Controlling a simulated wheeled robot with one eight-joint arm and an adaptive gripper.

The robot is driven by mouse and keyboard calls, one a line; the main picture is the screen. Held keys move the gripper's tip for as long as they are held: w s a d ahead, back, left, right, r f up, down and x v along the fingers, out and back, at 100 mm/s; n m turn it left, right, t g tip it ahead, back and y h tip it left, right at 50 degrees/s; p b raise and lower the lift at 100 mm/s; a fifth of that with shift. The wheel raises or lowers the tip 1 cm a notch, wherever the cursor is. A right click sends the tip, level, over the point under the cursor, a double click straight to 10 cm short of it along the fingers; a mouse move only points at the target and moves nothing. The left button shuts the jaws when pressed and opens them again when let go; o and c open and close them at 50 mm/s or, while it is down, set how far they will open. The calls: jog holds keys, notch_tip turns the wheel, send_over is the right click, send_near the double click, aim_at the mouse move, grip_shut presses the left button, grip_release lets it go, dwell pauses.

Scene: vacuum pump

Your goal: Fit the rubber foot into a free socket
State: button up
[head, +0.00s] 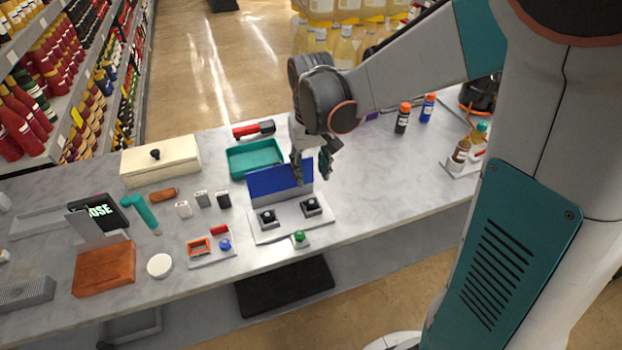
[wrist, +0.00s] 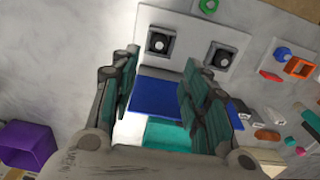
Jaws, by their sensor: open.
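A pale plate (head: 287,231) on the table carries two dark square mounts (head: 267,218) (head: 311,206), which look like the sockets. I cannot tell which thing is the rubber foot; small white (head: 183,209), grey (head: 203,199) and black (head: 223,200) blocks lie to the left. My gripper (head: 313,166) is open over the blue panel, with nothing seen between its fingers.
A teal tray (head: 255,158) and a red tool (head: 254,129) lie behind the panel. A cream box (head: 160,160) stands at the back left. Bottles (head: 403,118) stand right; bare table (head: 375,185) lies between.

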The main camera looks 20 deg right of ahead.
jog(key=s+r+t, duration=0.7)
jog(key=s+r, duration=0.4)
jog(key=s, duration=0.4)
jog(key=shift+r, duration=0.1)
dwell(0.3)
dwell(0.8)
